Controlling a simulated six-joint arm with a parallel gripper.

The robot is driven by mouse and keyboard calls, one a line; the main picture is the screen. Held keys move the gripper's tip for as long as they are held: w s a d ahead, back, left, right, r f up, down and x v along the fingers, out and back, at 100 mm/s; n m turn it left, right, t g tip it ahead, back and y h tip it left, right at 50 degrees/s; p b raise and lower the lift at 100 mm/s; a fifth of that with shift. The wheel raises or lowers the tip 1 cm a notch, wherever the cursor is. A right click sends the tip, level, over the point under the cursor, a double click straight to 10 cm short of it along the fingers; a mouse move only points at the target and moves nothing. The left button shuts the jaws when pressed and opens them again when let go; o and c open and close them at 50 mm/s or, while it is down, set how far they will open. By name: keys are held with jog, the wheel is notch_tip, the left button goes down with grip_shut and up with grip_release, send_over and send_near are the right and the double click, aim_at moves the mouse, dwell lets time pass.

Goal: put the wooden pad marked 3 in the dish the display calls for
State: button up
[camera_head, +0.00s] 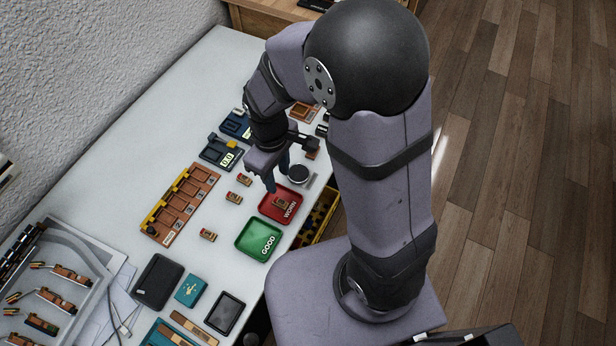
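A red dish marked WORN (268,209) holds a small wooden pad (282,203). A green dish marked GOOD (246,250) stands beside it, empty. Three small pads with red parts lie loose on the table: one upper (245,180), one middle (233,197), one lower (207,235). I cannot read which pad is marked 3. My gripper (277,177) hangs just above and left of the red dish. Its dark fingers look apart, with nothing visible between them. A dark device (222,152) has a small lit display that seems to read 0.0.
An orange-brown slotted rack (180,203) with a yellow edge lies left of the loose pads. A round dark-topped plate (299,174) is near the red dish. A black case (158,281), teal box (191,290) and dark tablet (225,312) lie at the front.

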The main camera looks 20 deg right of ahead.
jog(key=s+d+r+m, duration=0.4)
jog(key=s+d+m, duration=0.4)
jog(key=d, duration=0.1)
jog(key=shift+d+r, duration=0.25)
jog(key=shift+d, duration=0.1)
